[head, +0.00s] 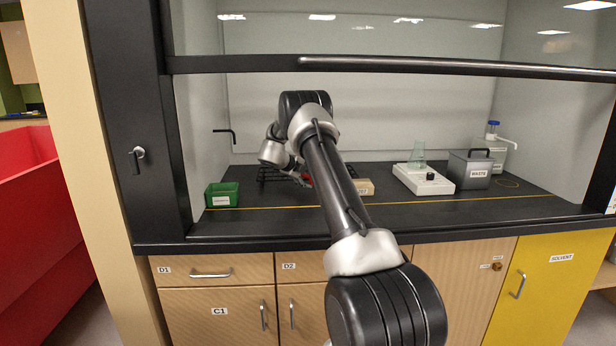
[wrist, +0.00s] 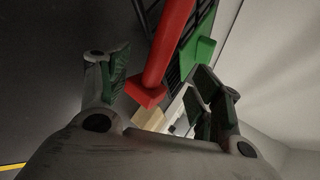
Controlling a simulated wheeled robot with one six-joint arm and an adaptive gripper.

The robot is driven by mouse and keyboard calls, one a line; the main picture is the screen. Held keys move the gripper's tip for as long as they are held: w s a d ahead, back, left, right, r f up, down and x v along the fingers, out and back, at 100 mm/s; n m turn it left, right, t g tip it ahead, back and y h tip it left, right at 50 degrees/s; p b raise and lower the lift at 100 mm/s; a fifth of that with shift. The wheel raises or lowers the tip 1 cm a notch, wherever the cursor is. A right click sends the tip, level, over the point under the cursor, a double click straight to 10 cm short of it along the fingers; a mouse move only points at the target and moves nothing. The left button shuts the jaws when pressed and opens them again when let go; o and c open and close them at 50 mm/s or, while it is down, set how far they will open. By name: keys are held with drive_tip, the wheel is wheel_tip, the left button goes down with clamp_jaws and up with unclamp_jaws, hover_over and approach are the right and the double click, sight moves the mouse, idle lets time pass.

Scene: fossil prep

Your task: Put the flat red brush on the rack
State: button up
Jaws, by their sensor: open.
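The red brush shows in the wrist view as a long red handle with a wider blocky end (wrist: 146,92), lying between my parted fingers. In the head view only a small red patch of it (head: 306,178) shows beside my gripper (head: 298,176). My gripper (wrist: 163,78) is open, with a finger on either side of the brush and gaps visible. The black wire rack (head: 266,174) stands toward the back left of the hood, partly hidden by my arm. Its bars also show behind the brush in the wrist view. I cannot tell whether the brush touches the rack.
A green bin (head: 222,195) stands left of the rack. A pale labelled block (head: 364,187) is right of my gripper. A white hotplate (head: 424,180) with glassware, a grey waste box (head: 469,170) and a blue-capped bottle (head: 494,150) stand at right. The raised sash (head: 440,67) crosses above.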

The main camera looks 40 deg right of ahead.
drive_tip(key=shift+r, duration=0.25)
drive_tip(key=v, duration=1.2)
drive_tip(key=shift+r, duration=0.45)
